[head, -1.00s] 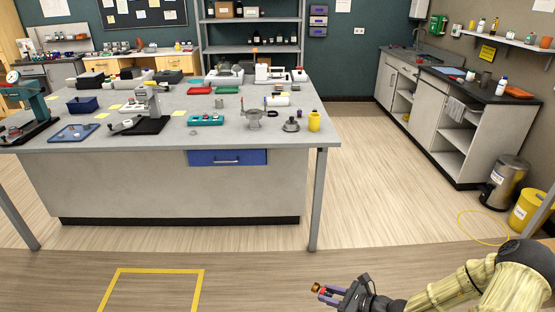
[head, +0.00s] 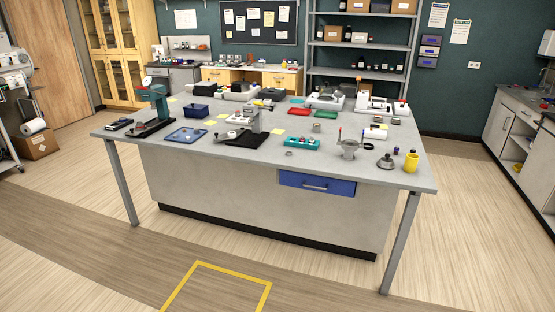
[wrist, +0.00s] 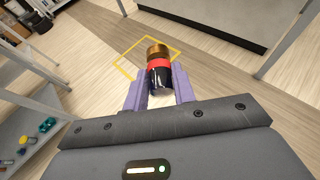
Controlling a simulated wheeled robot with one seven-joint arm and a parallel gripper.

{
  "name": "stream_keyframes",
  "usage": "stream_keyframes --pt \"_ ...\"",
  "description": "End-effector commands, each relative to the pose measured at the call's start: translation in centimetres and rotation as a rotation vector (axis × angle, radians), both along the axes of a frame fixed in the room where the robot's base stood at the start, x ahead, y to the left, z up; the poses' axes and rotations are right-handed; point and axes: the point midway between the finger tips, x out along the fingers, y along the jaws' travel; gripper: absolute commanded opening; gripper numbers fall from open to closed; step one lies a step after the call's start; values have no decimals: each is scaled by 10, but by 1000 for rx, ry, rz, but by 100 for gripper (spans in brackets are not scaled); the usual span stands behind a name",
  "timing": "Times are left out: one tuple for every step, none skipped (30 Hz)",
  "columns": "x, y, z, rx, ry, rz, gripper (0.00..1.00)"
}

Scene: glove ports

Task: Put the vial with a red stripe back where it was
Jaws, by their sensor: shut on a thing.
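The vial with a red stripe (wrist: 159,66) is in the wrist view, with a brown-gold cap, a red band and a dark body. My gripper (wrist: 160,92) is shut on it, with a purple finger on each side, and holds it over open floor. My gripper is out of the head view. In the head view, a teal rack (head: 288,143) with small items in it stands near the front edge of the grey table (head: 350,176). I cannot tell whether it has an empty place.
A yellow cup (head: 411,162), a grey stand (head: 348,148) and a balance-like device (head: 246,128) stand along the table's front. A blue drawer (head: 317,183) is under the tabletop. A yellow outline (head: 232,268) marks clear floor in front.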

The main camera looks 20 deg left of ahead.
Motion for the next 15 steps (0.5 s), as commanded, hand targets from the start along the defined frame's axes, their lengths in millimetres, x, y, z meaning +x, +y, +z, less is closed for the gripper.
stream_keyframes --pt "2 4 0 1 2 -16 1" --pt "3 6 0 1 2 -29 1" --pt "5 8 0 0 3 -50 1" --pt "7 10 0 2 3 -70 1" --pt "9 12 0 2 2 -88 1" --pt "11 13 -1 1 3 -115 1" --pt "13 15 -2 0 2 -136 1" --pt "14 16 -2 0 3 -157 1" --pt "17 18 -4 2 3 -190 1" --pt "19 18 -6 0 4 -214 1" --pt "20 19 -7 2 3 -240 1" --pt "23 20 -10 0 4 -276 1" --pt "24 20 -13 3 5 -308 1" --pt "25 20 -15 2 5 -338 1" --pt "26 19 -20 3 6 -385 1"
